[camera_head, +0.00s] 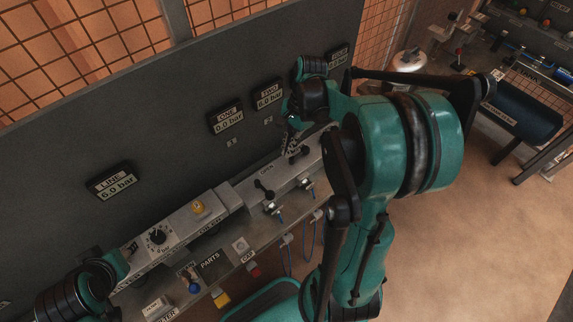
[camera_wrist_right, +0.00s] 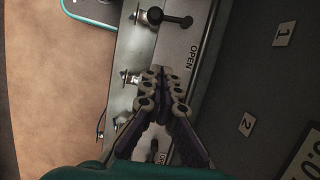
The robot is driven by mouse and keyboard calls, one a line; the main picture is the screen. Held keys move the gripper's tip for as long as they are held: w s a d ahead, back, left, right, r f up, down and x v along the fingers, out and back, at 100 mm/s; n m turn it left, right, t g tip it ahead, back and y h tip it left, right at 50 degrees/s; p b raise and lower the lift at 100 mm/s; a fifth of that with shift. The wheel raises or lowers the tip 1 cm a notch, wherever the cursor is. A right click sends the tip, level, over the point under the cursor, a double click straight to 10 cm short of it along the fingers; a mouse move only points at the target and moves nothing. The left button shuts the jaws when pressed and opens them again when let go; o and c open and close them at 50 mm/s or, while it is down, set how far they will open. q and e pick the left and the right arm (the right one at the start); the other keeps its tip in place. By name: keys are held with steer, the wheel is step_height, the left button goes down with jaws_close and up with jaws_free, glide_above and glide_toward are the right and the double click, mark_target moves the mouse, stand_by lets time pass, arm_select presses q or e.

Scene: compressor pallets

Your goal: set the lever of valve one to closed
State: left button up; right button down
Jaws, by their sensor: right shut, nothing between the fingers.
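The black lever of valve one (camera_head: 266,192) stands on the grey valve block (camera_head: 232,196), below the gauge marked ONE (camera_head: 226,118), which reads 0.0 bar. In the right wrist view the lever (camera_wrist_right: 168,17) lies across the block, pointing toward the panel, with the word OPEN (camera_wrist_right: 192,57) beside it. My right gripper (camera_wrist_right: 160,75) is shut and empty over the block, apart from this lever. In the head view the right gripper (camera_head: 291,130) is near the second valve lever (camera_head: 299,151), partly hidden. My left arm shows at lower left; its fingers are not visible.
Number plates 1 (camera_head: 230,142) and 2 (camera_head: 268,120) are on the dark panel (camera_head: 165,112). A dial (camera_head: 157,236) and yellow button (camera_head: 198,207) are left along the bench. Blue hoses (camera_head: 288,252) hang in front. Open floor lies right.

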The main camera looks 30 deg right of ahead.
mark_target(264, 190)
steer(key=shift+n, duration=0.4)
steer(key=b+x, duration=0.3)
steer(key=x, duration=0.7)
steer(key=shift+a, duration=0.15)
steer(key=a, duration=0.1)
steer(key=a+b, duration=0.1)
steer(key=a, duration=0.1)
steer(key=shift+s+a+f, duration=0.15)
steer(key=shift+s+f, duration=0.05)
steer(key=shift+s, duration=0.05)
steer(key=shift+a, duration=0.35)
steer(key=shift+s, duration=0.1)
steer(key=shift+s+a+f, duration=0.15)
steer(key=shift+s+a, duration=0.05)
steer(key=shift+a, duration=0.4)
